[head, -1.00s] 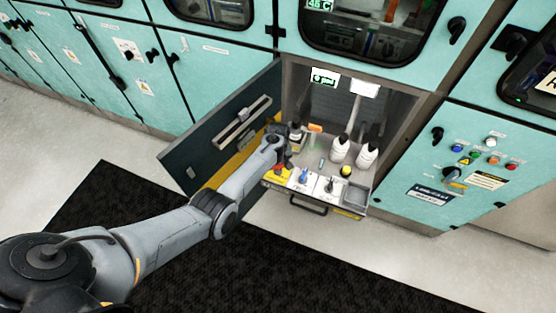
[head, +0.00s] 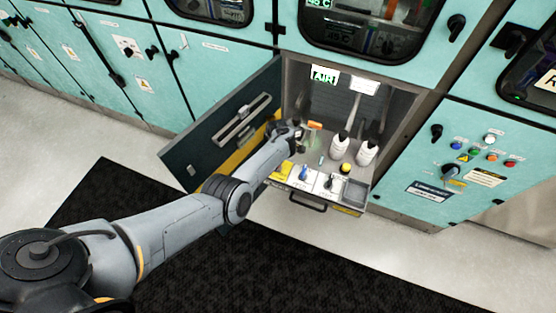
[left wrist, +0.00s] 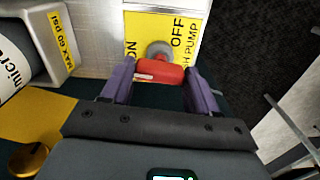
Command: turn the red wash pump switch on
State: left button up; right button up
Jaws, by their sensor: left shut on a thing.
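The red wash pump switch (left wrist: 160,72) is a red handle on a grey round base, on a yellow plate (left wrist: 145,30) marked ON at left and OFF at right, with part of "PUMP" legible. My left gripper (left wrist: 157,85) has a finger on each side of the red handle and is shut on it. The handle lies crosswise between the fingers. In the head view my left gripper (head: 291,150) reaches into the open compartment and its wrist hides the switch; part of the yellow plate (head: 282,172) shows below it. My right gripper is not in view.
A blue switch (head: 304,173) and a dark switch (head: 329,181) stand right of the yellow plate. White bottles (head: 366,152) stand behind. The open dark door (head: 215,125) flanks my left arm. A labelled bottle (left wrist: 18,55) is close by at left in the wrist view.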

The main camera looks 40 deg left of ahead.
pick_arm(q)
jog(key=shift+n, duration=0.6)
jog(key=o, duration=1.1)
jog(key=shift+c, duration=0.2)
jog(key=shift+r, duration=0.1)
notch_tip(320, 180, up, 11)
jog(key=p, duration=0.5)
jog(key=shift+f, duration=0.2)
